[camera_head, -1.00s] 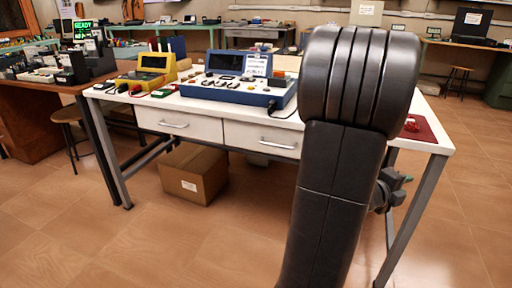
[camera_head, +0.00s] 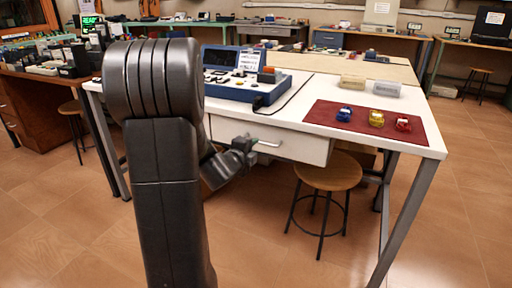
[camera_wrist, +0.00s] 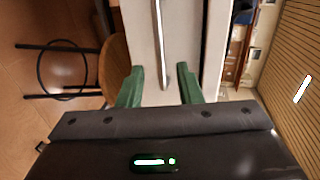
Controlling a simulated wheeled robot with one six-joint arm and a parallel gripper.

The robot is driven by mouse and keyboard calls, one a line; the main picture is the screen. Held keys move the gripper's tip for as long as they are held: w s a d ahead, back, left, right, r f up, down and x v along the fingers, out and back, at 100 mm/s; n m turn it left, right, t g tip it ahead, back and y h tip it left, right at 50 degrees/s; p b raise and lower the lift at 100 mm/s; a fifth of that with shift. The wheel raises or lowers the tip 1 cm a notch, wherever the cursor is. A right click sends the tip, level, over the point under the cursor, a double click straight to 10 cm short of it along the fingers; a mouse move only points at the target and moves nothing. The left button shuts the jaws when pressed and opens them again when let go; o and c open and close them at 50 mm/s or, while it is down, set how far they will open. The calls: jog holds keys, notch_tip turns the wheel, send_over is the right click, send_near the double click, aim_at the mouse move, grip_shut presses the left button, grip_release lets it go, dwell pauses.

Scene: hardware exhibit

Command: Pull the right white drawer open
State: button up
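The right white drawer (camera_head: 303,147) is under the white tabletop, with a thin silver bar handle (camera_head: 268,143) on its front. It looks closed. In the wrist view, the white drawer front (camera_wrist: 190,30) fills the middle and the handle (camera_wrist: 159,35) runs lengthwise. My gripper (camera_wrist: 159,70) is open, its two green fingers on either side of the handle's near end, with gaps to both. Whether the fingertips touch the drawer front cannot be told. My arm hides the left drawer.
A blue instrument (camera_head: 245,85) and a red mat (camera_head: 375,122) with small coloured items lie on the tabletop. A grey table leg (camera_head: 405,222) stands at front right; open floor lies in front.

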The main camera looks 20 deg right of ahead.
aim_at(260, 143)
jog(key=x, duration=0.5)
jog(key=shift+w+d+b, duration=0.25)
jog(key=shift+b, duration=0.05)
grip_shut()
